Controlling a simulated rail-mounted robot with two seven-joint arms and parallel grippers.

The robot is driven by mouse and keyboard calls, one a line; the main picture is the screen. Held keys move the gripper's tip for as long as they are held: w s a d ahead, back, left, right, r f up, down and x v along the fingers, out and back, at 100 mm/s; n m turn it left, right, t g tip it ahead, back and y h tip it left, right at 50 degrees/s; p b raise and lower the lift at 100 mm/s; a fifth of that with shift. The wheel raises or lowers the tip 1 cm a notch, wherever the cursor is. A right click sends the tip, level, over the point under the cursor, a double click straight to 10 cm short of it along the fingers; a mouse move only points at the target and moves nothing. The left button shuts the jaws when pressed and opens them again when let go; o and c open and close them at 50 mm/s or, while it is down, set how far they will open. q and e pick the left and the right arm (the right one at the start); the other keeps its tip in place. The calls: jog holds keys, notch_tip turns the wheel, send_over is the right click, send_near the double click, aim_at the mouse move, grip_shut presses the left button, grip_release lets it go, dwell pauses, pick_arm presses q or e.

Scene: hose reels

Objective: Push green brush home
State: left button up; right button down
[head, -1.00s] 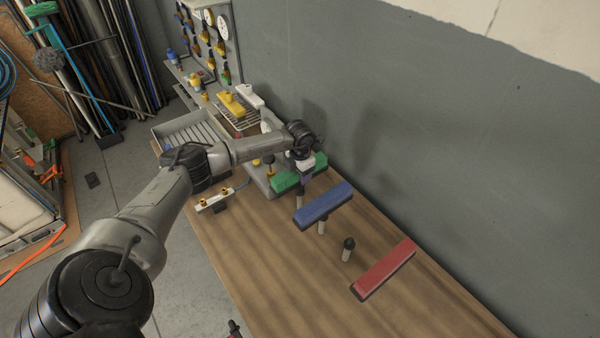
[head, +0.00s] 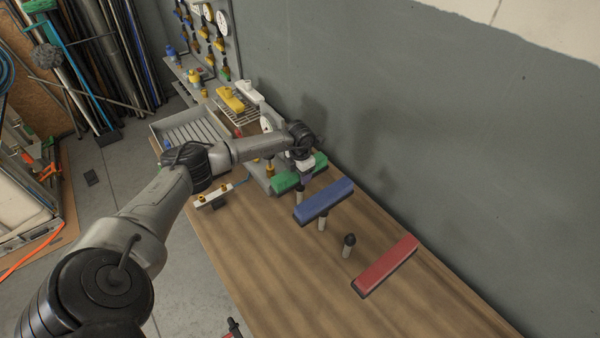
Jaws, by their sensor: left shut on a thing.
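The green brush (head: 286,183) is a long block near the wall, toward the far end of the wooden bench. My left gripper (head: 304,170) comes down on it from above and is shut on it. A pale post (head: 299,198) shows just below the brush; the arm and brush hide where the two meet, so I cannot tell how far the brush is seated. My right gripper is not in view.
A blue brush (head: 324,202) sits on a post close in front. A dark-topped post (head: 348,246) stands bare, and a red brush (head: 386,265) is nearer right. A yellow brush (head: 230,99) and grey tray (head: 190,133) are behind. The bench's front (head: 270,280) is mostly clear.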

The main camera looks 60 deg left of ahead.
pick_arm(q)
jog(key=shift+f, duration=0.35)
jog(key=o, duration=1)
jog(key=shift+r, duration=0.1)
jog(key=shift+o, duration=0.8)
notch_tip(320, 180, up, 14)
jog(key=b, duration=0.1)
